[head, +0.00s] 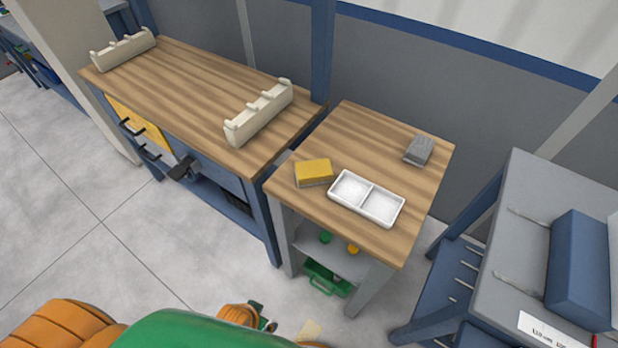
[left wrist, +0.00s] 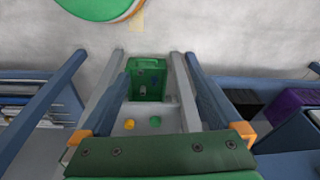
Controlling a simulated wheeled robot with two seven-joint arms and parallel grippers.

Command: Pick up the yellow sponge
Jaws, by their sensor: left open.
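The yellow sponge (head: 313,172) lies flat on the wooden top of the small table (head: 345,130), near its left front edge. A white two-compartment tray (head: 366,198) sits just right of the sponge, and both compartments look empty. My left gripper (left wrist: 163,134) shows in the left wrist view, with its orange-tipped fingers wide apart and nothing between them. The sponge is not visible in the left wrist view. My right gripper is not in view.
A grey block (head: 419,150) lies at the table's back right. Under the top, a shelf (left wrist: 155,122) holds small yellow and green items, with a green crate (left wrist: 146,80) below. A longer workbench (head: 190,90) with cream racks stands left; a grey-blue unit (head: 515,220) stands right.

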